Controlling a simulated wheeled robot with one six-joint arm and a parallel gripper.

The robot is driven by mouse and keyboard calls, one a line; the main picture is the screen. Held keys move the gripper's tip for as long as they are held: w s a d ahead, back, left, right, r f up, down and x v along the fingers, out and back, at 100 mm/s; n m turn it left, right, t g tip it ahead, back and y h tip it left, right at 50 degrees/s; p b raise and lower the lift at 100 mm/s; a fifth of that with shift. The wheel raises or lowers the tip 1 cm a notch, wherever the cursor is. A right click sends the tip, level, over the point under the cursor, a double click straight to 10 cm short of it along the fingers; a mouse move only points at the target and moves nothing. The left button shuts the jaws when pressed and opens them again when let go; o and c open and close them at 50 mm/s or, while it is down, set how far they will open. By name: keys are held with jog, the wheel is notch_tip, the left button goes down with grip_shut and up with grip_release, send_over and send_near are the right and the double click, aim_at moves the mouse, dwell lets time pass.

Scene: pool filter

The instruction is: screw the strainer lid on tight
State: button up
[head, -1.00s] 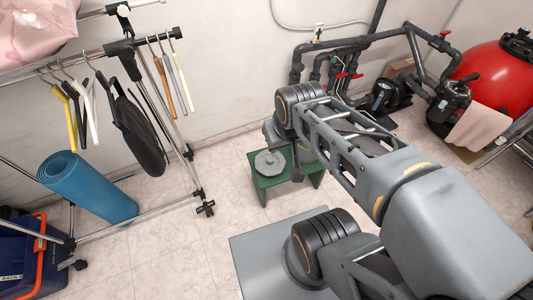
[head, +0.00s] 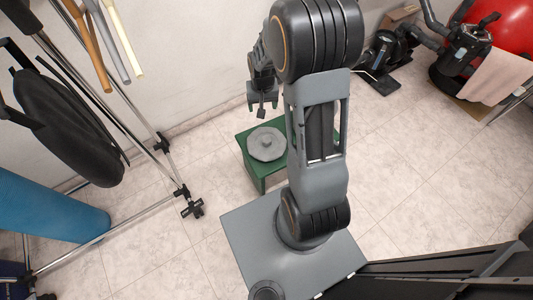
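A grey, round, lid-like disc with a raised centre (head: 267,144) lies flat on a low green stool (head: 276,175); it looks like the strainer lid. My gripper (head: 262,108) hangs above the floor just behind the stool, pointing down and apart from the disc. It is small and dark here, so I cannot tell whether its fingers are open or shut. A black pump unit (head: 384,52) stands on the floor at the upper right. A larger black housing (head: 465,48) stands farther right. I cannot make out a strainer opening on either.
A pink towel (head: 495,78) hangs beside the red tank (head: 500,30). A clothes rack (head: 150,160) with hangers, a black bag (head: 68,120) and a blue rolled mat (head: 45,205) fill the left. Tiled floor is clear right of the stool.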

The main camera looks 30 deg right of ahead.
jog(key=m+b, duration=0.1)
jog(key=b, duration=0.5)
send_over(266, 138)
jog(key=shift+g, duration=0.3)
notch_tip(266, 138, down, 19)
jog(key=shift+d+f, duration=0.1)
jog(key=shift+f+b, duration=1.25)
jog(key=shift+f, duration=1.75)
jog(key=shift+c, duration=0.3)
jog(key=c, duration=1.1)
